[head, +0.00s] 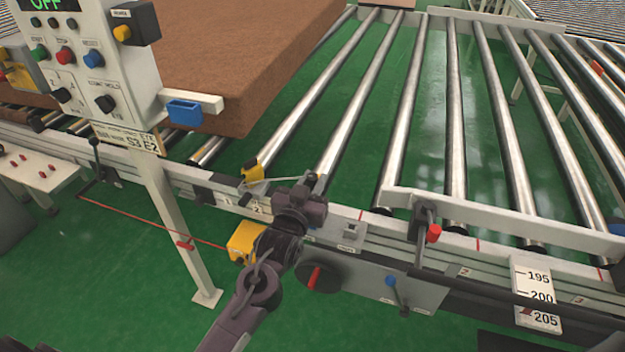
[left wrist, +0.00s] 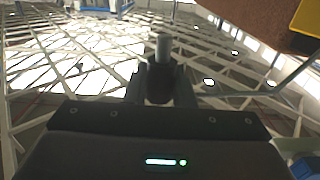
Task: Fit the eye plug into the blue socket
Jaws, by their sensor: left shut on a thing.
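The blue socket (head: 185,112) sits on a pale bar beside the control box, above a label reading EYE. My left gripper (head: 316,182) is at the conveyor's near rail, right of and lower than the socket, well apart from it. In the left wrist view its fingers (left wrist: 162,85) are shut on a grey cylindrical piece, apparently the eye plug (left wrist: 163,46), which stands up between them. In the head view the plug is too small to make out clearly. A thin pale cord runs from near the yellow sensor (head: 252,172) toward my gripper. My right gripper is not in view.
The control box (head: 95,60) stands on a white post at left. A large brown mattress block (head: 235,60) lies behind it. Steel rollers (head: 405,110) fill the right. A yellow box (head: 243,240) with a red cord hangs below the rail. Green floor is open at lower left.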

